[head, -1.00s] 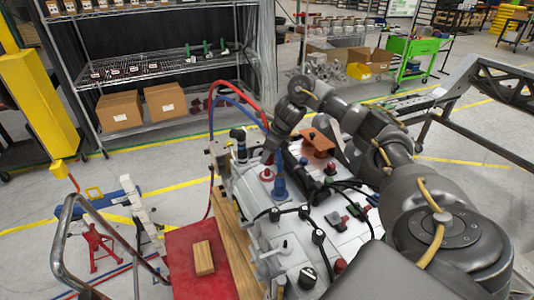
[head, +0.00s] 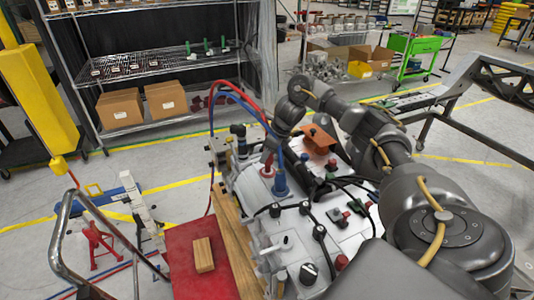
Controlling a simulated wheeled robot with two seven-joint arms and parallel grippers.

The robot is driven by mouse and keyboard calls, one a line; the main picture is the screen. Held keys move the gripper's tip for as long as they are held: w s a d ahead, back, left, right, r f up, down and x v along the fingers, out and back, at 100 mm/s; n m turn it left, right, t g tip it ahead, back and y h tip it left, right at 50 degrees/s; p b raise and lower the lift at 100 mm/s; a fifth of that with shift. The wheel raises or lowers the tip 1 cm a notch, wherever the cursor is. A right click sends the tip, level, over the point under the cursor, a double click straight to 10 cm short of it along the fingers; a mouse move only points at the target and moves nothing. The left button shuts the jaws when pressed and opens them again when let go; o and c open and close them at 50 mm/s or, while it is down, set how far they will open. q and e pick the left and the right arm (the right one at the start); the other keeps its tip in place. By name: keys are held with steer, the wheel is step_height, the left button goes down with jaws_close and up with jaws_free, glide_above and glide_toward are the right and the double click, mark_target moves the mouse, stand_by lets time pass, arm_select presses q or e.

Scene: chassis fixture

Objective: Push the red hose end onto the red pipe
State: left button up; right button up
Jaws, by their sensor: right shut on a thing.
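My right gripper (head: 274,146) reaches in from the right over the white chassis block, small and partly blurred into its surroundings. It is shut on the red hose end (head: 268,158), which points down. The red hose (head: 212,132) arcs up from the left and over to the gripper. The red pipe (head: 267,172) stands on the block directly under the hose end, its top hidden. Hose end and pipe line up closely and seem to meet; I cannot tell how far one is over the other. My left gripper is not in view.
A blue pipe fitting (head: 280,184) stands just right of the red pipe, with a blue hose (head: 241,97) arching beside the red one. An orange-brown part (head: 319,139) and black cables lie to the right. A red board (head: 190,262) with a wooden block (head: 203,254) is at front left.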

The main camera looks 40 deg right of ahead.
mark_target(267, 161)
steer(key=shift+f, duration=0.1)
stand_by(0.6)
steer(key=shift+f+b, duration=0.85)
steer(key=shift+f, duration=0.4)
steer(key=shift+f+b, duration=0.35)
steer(key=shift+f, duration=0.25)
steer(key=o, duration=1.3)
steer(key=shift+r, duration=0.15)
step_height(267, 161, up, 6)
steer(key=p, duration=0.5)
